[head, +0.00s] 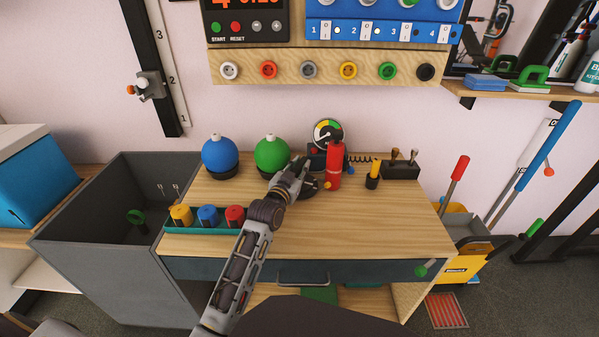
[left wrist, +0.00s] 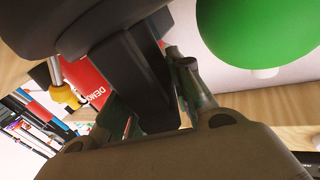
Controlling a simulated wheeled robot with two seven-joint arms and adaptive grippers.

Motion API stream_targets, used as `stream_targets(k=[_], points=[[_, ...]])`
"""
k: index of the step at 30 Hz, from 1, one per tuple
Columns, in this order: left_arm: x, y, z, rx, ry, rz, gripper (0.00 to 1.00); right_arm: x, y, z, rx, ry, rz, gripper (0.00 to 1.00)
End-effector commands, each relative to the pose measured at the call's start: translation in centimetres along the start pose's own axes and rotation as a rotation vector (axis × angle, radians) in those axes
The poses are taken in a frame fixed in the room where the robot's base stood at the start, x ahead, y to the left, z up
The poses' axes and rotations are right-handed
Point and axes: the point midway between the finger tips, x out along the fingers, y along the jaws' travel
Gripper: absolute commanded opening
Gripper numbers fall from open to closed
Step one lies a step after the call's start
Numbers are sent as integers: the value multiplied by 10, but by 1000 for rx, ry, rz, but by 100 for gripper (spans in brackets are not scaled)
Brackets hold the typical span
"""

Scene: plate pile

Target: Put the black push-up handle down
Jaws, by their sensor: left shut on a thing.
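My left gripper (head: 297,172) is above the back middle of the wooden worktop (head: 330,232). It is shut on the black push-up handle (head: 309,188), which shows only partly behind the fingers in the head view. In the left wrist view the handle's dark bar (left wrist: 140,75) runs between the fingers, with a wide rounded black part at its upper left end. I cannot tell whether the handle touches the worktop. My right gripper is not in view.
A green ball (head: 271,153) stands close left of the gripper and a red extinguisher (head: 334,165) close right. A blue ball (head: 219,155) and a teal tray (head: 208,229) with colored cylinders are left. The worktop's front and right are clear.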

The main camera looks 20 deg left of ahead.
Motion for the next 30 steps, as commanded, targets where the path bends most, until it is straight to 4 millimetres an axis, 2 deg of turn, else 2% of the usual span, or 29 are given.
stream_targets(k=[17,18,21,22,30], points=[[0,0,3,0,9,-2,0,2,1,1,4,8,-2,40],[0,1,6,0,2,-1,26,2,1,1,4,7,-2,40],[0,1,6,0,2,0,39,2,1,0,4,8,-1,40],[0,1,6,0,2,0,42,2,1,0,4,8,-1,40],[-2,1,4,0,1,0,44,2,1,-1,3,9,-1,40]])
